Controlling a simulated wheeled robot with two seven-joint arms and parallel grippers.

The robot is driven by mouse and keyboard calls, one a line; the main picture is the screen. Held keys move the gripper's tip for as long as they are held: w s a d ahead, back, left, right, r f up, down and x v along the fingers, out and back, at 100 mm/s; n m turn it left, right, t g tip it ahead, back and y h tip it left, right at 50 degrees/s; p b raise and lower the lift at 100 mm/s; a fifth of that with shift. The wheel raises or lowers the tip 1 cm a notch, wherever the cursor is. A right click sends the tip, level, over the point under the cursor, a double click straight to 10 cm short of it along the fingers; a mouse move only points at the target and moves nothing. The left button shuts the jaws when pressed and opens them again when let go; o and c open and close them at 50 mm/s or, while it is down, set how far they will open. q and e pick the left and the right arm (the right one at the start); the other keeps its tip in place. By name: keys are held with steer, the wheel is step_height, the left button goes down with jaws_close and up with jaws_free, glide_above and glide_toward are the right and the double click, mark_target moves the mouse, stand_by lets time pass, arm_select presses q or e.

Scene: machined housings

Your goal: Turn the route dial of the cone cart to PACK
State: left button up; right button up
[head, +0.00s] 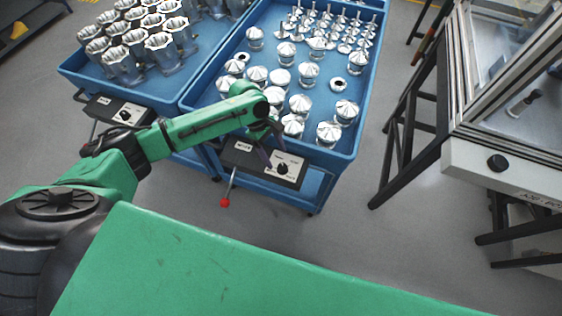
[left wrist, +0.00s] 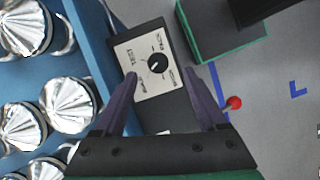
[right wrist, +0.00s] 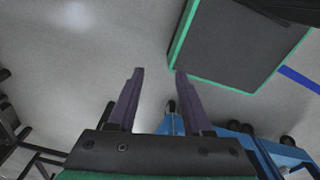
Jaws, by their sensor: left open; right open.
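The cone cart (head: 358,140) is a blue tray cart holding silvery cone-topped parts. A black box on its front carries a pale label plate (head: 268,160) and the black round route dial (head: 282,168). My right gripper (right wrist: 159,72) is open and empty, away from the dial.
A red-ended lever (head: 225,202) hangs below the box. A second blue cart (head: 75,75) with cup-shaped housings and its own dial box (head: 118,111) stands left. A glazed machine with a black knob (head: 497,162) stands right. Grey floor lies open between.

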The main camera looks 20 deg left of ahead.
mark_target(282, 166)
arm_select(q)
steer(key=x, duration=0.5)
steer(key=shift+w+f, duration=0.3)
steer(key=shift+s+d+f, duration=0.1)
steer(key=shift+d+f, duration=0.05)
steer(key=shift+f, duration=0.05)
steer(key=shift+s, duration=0.1)
steer(key=shift+c, duration=0.6)
jaws_close()
arm_select(e)
steer(key=shift+w+d+r, duration=0.1)
steer(key=shift+w+d, duration=0.05)
steer(key=shift+w, duration=0.9)
